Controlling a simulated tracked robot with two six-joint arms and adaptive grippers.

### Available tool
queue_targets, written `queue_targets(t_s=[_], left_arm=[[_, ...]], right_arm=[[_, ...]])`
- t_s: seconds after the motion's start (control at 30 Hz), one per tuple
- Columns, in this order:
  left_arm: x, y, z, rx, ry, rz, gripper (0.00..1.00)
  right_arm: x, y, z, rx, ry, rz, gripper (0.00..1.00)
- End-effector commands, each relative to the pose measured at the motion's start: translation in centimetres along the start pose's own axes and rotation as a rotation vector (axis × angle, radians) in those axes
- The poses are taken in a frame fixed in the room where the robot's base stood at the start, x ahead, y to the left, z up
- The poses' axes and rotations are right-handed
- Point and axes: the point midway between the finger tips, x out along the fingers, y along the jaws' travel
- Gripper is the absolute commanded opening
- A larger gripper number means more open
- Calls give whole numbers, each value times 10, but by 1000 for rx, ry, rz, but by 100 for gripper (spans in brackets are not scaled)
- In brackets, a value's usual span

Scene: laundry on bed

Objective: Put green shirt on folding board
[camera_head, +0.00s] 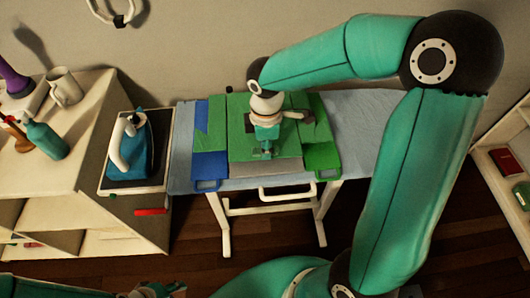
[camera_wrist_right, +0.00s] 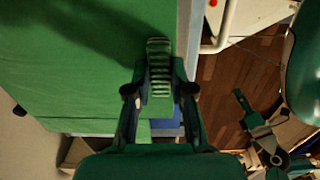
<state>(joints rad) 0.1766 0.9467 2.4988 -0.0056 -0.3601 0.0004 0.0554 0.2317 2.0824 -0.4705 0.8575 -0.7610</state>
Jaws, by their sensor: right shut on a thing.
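The green shirt (camera_head: 240,120) lies over the middle of the folding board, which has a blue panel (camera_head: 210,166) on the left, a green panel (camera_head: 322,155) on the right and a grey strip at the front. Green cloth (camera_wrist_right: 80,55) fills the left of the right wrist view. My right gripper (camera_head: 267,152) points down at the shirt's front part and is shut on it; its fingers (camera_wrist_right: 158,75) hide the pinched spot. My left gripper (camera_head: 158,290) shows only partly at the bottom edge, and its jaw state is unclear.
The board rests on a light-blue ironing table (camera_head: 355,115). An iron (camera_head: 133,145) stands on a tray to the left. A white shelf unit with a mug (camera_head: 65,87) and a teal bottle (camera_head: 46,140) is further left. Another shelf (camera_head: 505,165) is at the right.

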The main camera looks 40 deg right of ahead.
Motion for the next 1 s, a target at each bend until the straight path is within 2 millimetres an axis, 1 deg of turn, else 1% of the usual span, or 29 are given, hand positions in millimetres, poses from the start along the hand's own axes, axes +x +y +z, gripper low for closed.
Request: queue_targets(t_s=[0.03, 0.1, 0.2, 0.3, 0.57, 0.6, 0.67, 0.7, 0.73, 1.0], left_arm=[[0, 0, 0, 0, 0, 0, 40], [1, 0, 0, 0, 0, 0, 40], [1, 0, 0, 0, 0, 0, 40], [1, 0, 0, 0, 0, 0, 40], [3, -1, 0, 0, 0, 0, 40], [2, -1, 0, 0, 0, 0, 40], [2, -1, 0, 0, 0, 0, 40], [2, -1, 0, 0, 0, 0, 40], [2, -1, 0, 0, 0, 0, 40], [2, -1, 0, 0, 0, 0, 40]], right_arm=[[9, -1, 1, 1, -2, -5, 0], [20, -1, 1, 2, -2, -5, 0], [31, -1, 1, 1, -2, -4, 0], [34, -1, 1, 2, 0, -2, 0], [36, 0, 1, 2, 0, -1, 0], [35, -1, 1, 2, 0, -2, 27], [35, -1, 1, 2, 0, -2, 37], [35, -1, 1, 2, 0, -2, 44], [35, -1, 1, 2, 0, -2, 47], [34, -1, 1, 2, 0, -2, 47]])
